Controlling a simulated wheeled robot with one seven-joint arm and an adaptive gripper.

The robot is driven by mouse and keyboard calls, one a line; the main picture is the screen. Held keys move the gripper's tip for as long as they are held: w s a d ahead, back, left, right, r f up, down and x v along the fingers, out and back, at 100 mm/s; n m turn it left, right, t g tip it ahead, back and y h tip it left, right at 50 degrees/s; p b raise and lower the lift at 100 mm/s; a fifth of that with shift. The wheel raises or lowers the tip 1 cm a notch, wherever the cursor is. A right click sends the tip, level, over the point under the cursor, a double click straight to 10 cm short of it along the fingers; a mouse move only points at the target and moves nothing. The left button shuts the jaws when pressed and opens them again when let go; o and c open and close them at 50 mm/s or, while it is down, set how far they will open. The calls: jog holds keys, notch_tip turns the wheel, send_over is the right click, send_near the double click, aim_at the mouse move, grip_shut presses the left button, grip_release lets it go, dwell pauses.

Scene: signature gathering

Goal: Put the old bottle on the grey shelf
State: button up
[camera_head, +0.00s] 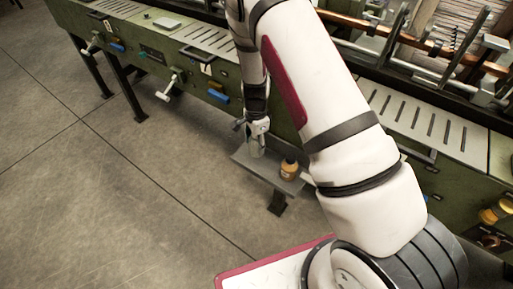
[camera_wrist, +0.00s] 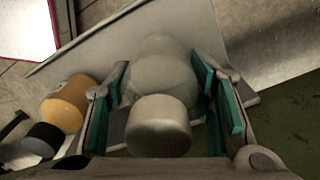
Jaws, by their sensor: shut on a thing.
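The old bottle, pale and translucent with a grey cap, sits between my fingers in the wrist view (camera_wrist: 160,68). My gripper (camera_wrist: 162,100) is shut on it, with teal pads on both sides of it. In the head view my gripper (camera_head: 258,130) points down over the grey shelf, and the bottle (camera_head: 256,149) shows below it, upright and partly hidden. The grey shelf (camera_head: 262,172) juts from the green machine, and it also lies behind the bottle in the wrist view (camera_wrist: 88,52). I cannot tell whether the bottle touches the shelf.
An amber bottle with a dark cap (camera_head: 289,170) stands on the shelf, right of the held bottle; in the wrist view it (camera_wrist: 68,103) is left of my fingers. The green machine (camera_head: 215,92) runs behind the shelf. Open floor (camera_head: 120,190) lies to the left.

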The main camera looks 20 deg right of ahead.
aim_at(257, 148)
jog(key=shift+f, duration=1.5)
jog(key=shift+f, duration=0.15)
jog(key=o, duration=1)
